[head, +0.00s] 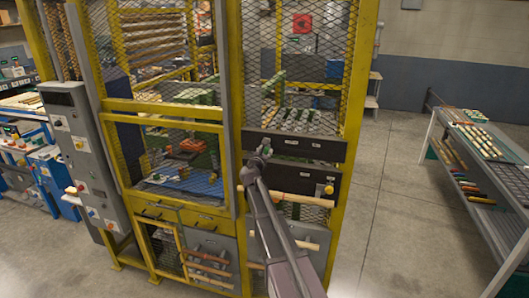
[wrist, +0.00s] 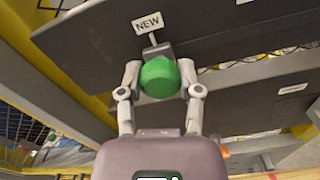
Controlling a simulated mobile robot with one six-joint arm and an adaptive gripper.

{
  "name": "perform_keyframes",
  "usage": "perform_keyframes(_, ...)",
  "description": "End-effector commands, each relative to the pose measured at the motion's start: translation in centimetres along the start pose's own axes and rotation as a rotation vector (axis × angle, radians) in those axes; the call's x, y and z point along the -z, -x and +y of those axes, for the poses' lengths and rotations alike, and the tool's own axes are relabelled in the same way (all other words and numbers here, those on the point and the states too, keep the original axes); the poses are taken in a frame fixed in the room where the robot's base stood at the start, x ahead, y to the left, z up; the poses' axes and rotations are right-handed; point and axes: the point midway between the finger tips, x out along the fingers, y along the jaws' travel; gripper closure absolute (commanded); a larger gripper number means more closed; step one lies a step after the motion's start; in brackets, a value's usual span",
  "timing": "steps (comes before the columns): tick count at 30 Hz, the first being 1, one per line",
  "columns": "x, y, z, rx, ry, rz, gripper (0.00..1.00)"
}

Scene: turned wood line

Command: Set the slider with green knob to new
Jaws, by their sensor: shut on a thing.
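The green knob (wrist: 160,77) of the slider sits between the two fingers of my gripper (wrist: 161,82) in the wrist view. The fingers are shut on its sides. A small white plate reading NEW (wrist: 148,23) is just above the knob. A short grey piece (wrist: 155,43) shows between the knob and this plate. In the head view my gripper (head: 262,152) is at the dark panel (head: 296,146) on the front of the yellow-framed cage.
Other white label plates sit on the panels, one at the right of the wrist view (wrist: 292,88). Wooden bars (head: 290,200) and a yellow button (head: 328,189) stick out below the panel. A table (head: 478,200) stands at the right, with clear floor between it and the cage.

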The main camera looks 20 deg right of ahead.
Motion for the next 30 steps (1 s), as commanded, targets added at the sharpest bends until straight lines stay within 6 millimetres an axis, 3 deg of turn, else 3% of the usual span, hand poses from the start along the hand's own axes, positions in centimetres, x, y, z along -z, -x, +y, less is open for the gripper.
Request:
perform_keyframes(3, 0.0, -0.3, 0.6, -0.017, 0.005, 0.002, 1.00)
perform_keyframes(4, 0.0, -0.3, 0.5, -0.016, 0.005, 0.001, 0.51)
perform_keyframes(7, -0.1, -0.4, 0.3, -0.014, 0.004, 0.001, 0.21)
perform_keyframes(20, -0.2, -0.3, -0.4, -0.004, 0.003, 0.000, 0.19)
perform_keyframes(30, -0.2, 2.6, -0.6, -0.004, 0.002, 0.000, 0.19)
